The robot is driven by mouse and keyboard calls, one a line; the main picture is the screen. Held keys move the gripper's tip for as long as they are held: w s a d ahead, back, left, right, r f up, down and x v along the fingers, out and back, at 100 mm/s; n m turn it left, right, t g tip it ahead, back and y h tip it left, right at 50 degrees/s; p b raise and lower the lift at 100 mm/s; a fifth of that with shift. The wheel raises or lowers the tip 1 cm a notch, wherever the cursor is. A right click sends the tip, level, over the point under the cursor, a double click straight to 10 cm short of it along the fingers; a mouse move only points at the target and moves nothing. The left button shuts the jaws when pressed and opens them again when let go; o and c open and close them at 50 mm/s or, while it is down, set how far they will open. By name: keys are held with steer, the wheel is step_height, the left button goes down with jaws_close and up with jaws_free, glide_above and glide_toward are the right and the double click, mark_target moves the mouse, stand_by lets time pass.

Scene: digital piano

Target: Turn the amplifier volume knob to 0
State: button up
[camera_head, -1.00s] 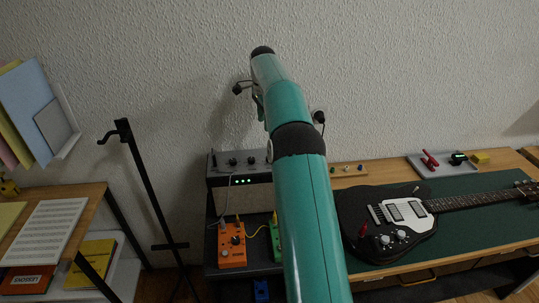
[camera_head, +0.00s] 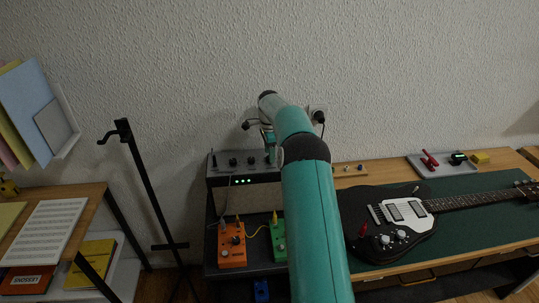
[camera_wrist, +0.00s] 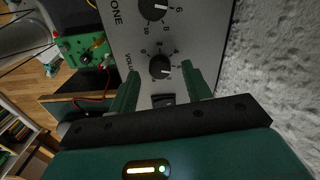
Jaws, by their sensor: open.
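The amplifier (camera_head: 210,181) stands on the shelf left of my arm, with a row of dark knobs on its top panel. In the wrist view its light panel (camera_wrist: 205,30) fills the upper middle. The dark volume knob (camera_wrist: 160,68) has a pale pointer line aimed to the right in the picture; the exact number is too small to read. My gripper (camera_wrist: 160,71) is open, its two green fingers on either side of the volume knob in the picture. Contact is not visible. In the head view my gripper (camera_head: 270,140) is partly hidden by my arm.
The tone knob (camera_wrist: 153,8) is just beyond the volume knob, and a dark switch (camera_wrist: 163,100) lies between the fingers. Orange (camera_head: 232,245) and green (camera_head: 279,241) pedals with cables sit in front of the amplifier. A guitar (camera_head: 385,225) lies right; a stand (camera_head: 150,190) is left.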

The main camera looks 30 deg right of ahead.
steer(key=shift+f, duration=0.65)
steer(key=c, duration=1)
